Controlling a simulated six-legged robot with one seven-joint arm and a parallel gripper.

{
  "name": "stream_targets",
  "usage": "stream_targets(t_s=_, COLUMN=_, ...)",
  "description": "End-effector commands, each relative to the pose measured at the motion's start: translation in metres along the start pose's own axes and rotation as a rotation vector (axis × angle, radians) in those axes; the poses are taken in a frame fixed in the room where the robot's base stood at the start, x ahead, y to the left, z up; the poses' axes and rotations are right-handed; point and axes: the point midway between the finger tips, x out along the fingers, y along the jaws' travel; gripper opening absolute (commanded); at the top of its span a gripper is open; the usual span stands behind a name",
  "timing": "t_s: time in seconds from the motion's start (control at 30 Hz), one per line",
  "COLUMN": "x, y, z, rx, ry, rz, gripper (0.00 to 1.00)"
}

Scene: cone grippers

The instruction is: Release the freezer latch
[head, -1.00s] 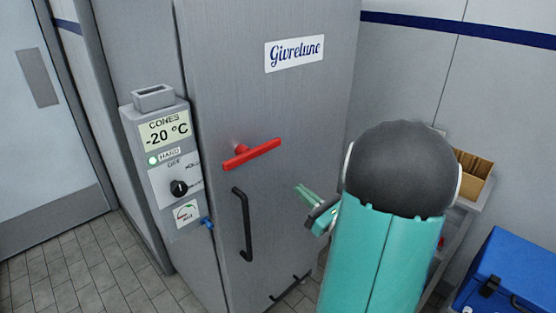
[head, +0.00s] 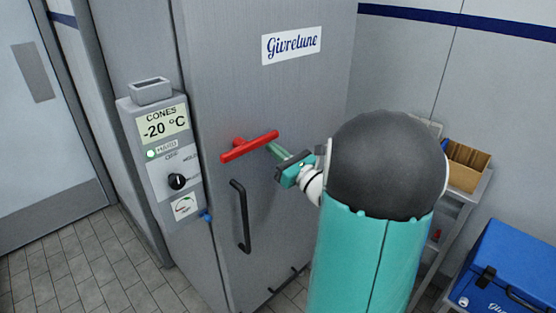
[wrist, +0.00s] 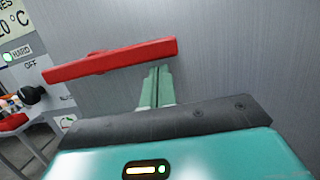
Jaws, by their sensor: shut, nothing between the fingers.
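The freezer latch is a red bar handle (head: 248,146) on the grey freezer door (head: 300,100), tilted with its right end higher in the head view. It crosses the upper part of the wrist view (wrist: 110,60). My gripper (head: 272,150) is shut and empty, its green fingers together. The fingertips (wrist: 158,70) are at the right part of the red bar, just under its lower edge in the wrist view. I cannot tell whether they touch it. The bar hides what is behind it.
A black vertical door handle (head: 240,216) is below the latch. A control box (head: 160,160) with a dial and a -20 °C display stands left of the door. A shelf with a cardboard box (head: 465,165) and a blue cooler (head: 510,260) are at the right.

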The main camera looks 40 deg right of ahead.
Motion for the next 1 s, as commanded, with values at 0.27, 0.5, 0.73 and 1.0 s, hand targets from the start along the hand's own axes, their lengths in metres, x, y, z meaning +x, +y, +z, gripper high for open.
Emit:
stream_targets(t_s=0.27, x=-0.0001, y=-0.0001, z=0.0011, rx=0.000, ry=0.000, rz=0.000, gripper=0.00)
stream_targets(t_s=0.5, x=0.0003, y=-0.0006, z=0.0027, rx=-0.018, ry=0.000, rz=0.005, gripper=0.00)
stream_targets(t_s=0.73, x=0.0007, y=-0.0020, z=0.0057, rx=-0.057, ry=0.000, rz=0.013, gripper=0.00)
stream_targets(t_s=1.0, x=0.0020, y=-0.0027, z=0.0093, rx=-0.098, ry=-0.001, rz=0.025, gripper=0.00)
